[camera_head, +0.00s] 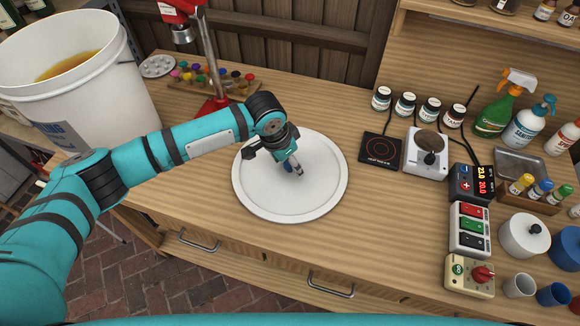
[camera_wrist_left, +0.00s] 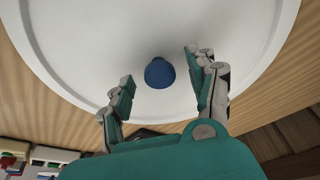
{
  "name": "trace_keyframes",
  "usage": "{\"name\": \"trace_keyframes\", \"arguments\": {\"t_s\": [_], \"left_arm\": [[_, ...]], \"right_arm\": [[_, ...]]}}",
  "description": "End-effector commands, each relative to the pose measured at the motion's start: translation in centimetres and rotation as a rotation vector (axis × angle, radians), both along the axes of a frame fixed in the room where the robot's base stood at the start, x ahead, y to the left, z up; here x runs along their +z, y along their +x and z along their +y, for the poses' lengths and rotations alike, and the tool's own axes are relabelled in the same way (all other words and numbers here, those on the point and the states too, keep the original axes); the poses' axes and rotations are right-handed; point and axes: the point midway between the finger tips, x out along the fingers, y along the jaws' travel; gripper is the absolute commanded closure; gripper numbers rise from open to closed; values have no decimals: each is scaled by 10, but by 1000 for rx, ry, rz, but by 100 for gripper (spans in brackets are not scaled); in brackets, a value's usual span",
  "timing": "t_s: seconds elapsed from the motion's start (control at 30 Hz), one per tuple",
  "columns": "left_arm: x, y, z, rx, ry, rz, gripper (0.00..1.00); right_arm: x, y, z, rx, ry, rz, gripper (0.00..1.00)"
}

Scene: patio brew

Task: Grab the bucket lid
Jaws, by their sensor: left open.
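The bucket lid (camera_head: 255,197) is a large round white disc with a raised rim, lying flat on the wooden worktop. In the left wrist view the lid (camera_wrist_left: 85,50) fills most of the frame, with a small blue knob (camera_wrist_left: 159,73) on it. My left gripper (camera_head: 296,171) is over the lid's middle. In the left wrist view my left gripper (camera_wrist_left: 155,80) is open, with one finger on each side of the knob and a gap to both. The white bucket (camera_head: 85,100) stands open at the left with amber liquid inside. My right gripper is not in view.
A hot plate (camera_head: 381,151), a scale (camera_head: 425,153) and small jars (camera_head: 405,104) stand right of the lid. A red stand (camera_head: 210,70) and coloured stoppers (camera_head: 213,77) are behind it. Spray bottles (camera_head: 497,108) and control boxes (camera_head: 470,228) crowd the right. Bare wood lies before the lid.

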Motion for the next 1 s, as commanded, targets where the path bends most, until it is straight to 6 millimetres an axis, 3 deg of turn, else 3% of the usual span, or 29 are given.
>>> {"name": "trace_keyframes", "arguments": {"t_s": [0.2,0.63,1.0], "left_arm": [[0,0,0,0,-1,-1,44],[0,0,0,1,-1,0,100],[3,1,0,1,-2,-2,100]], "right_arm": [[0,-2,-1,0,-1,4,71],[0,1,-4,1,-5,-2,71],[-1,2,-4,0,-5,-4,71]]}}
